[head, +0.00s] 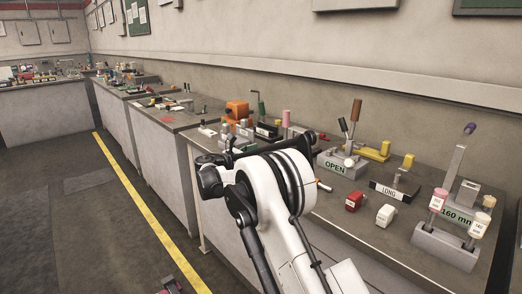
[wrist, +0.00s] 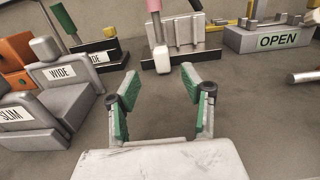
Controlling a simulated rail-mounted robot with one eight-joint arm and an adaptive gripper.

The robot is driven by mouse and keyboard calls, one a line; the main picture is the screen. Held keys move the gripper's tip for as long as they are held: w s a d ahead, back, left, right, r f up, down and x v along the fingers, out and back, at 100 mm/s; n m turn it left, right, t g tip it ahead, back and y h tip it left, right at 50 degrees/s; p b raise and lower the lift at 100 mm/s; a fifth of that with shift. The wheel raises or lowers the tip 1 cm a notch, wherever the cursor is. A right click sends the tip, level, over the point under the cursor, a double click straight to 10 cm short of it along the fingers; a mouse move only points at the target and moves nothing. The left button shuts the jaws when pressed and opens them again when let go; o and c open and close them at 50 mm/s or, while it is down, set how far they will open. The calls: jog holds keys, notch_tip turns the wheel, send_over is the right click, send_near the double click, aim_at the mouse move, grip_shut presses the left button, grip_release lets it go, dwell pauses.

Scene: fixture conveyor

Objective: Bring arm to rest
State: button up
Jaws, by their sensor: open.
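My gripper (wrist: 160,98) shows in the wrist view with its two green-padded fingers spread apart and nothing between them. It hangs above the grey worktop, in front of a grey block fixture with a pink-topped post (wrist: 154,22) and a white-tipped piece (wrist: 162,60). In the head view my white arm reaches over the bench's front edge and hides the gripper and part of the worktop.
Grey fixtures labelled WIDE (wrist: 62,73) and SLIM (wrist: 25,125) stand left of my gripper, and the OPEN block (wrist: 275,39) at right. In the head view a red block (head: 354,201), a white block (head: 385,215) and a LONG fixture (head: 390,191) stand right of my arm.

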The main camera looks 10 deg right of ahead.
jog(key=shift+s+d+r, duration=0.1)
jog(key=shift+d+r, duration=0.1)
jog(key=shift+r, duration=0.05)
jog(key=s+d+r+m+g+y+p, duration=0.1)
jog(key=s+d+r+m+y, duration=0.3)
jog(key=s, duration=0.5)
jog(key=s+d+r+m+g+y+p, duration=0.1)
jog(key=s+d+r+m+p, duration=0.1)
jog(key=s+d+r+m, duration=0.35)
jog(key=s+d+r+m+g+y+p, duration=0.1)
jog(key=s+d+r+m+y, duration=0.3)
jog(key=s, duration=0.7)
jog(key=s+a+f+m+y+p, duration=0.1)
jog(key=s+a+m+y, duration=0.1)
jog(key=s, duration=0.9)
jog(key=s+a+f+m+y+p, duration=0.1)
jog(key=s+m, duration=0.4)
jog(key=s, duration=0.6)
jog(key=s+a+f+m+y+p, duration=0.2)
jog(key=s+f+m+y, duration=0.1)
jog(key=s, duration=0.9)
jog(key=shift+a+m+p, duration=0.3)
jog(key=shift+m+p, duration=0.05)
jog(key=shift+m, duration=0.3)
